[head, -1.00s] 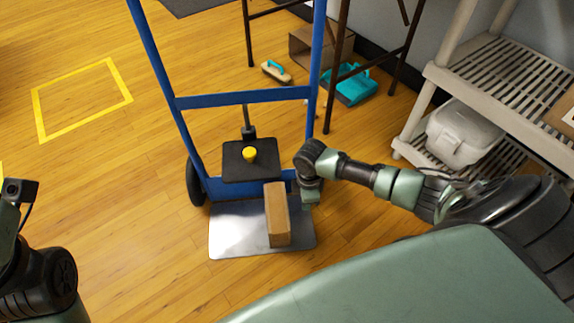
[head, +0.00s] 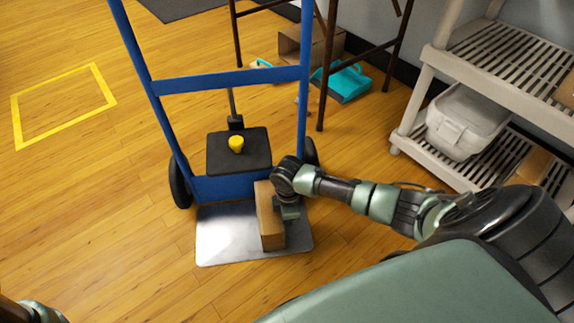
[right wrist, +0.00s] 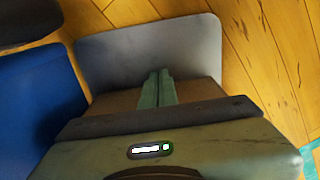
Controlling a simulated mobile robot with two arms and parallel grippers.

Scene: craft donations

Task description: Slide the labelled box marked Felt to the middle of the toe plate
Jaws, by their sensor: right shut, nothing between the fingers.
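The brown cardboard box (head: 269,222) stands upright on the silver toe plate (head: 222,238) of the blue hand truck, right of the plate's middle. No label on it can be read. In the right wrist view, brown parts of the box (right wrist: 198,89) show on both sides of my fingers, with the toe plate (right wrist: 150,48) beyond. My right gripper (head: 291,213) is at the box's right side, close to it. Its fingers (right wrist: 159,74) are shut together and empty. I cannot tell whether they touch the box. My left gripper is not in view.
The hand truck's blue frame (head: 232,80) rises behind the plate. A black platform (head: 222,158) with a yellow knob (head: 236,144) sits above it. A pale slatted shelf (head: 440,75) stands at right, holding a white bin (head: 462,125). The plate's left part is bare.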

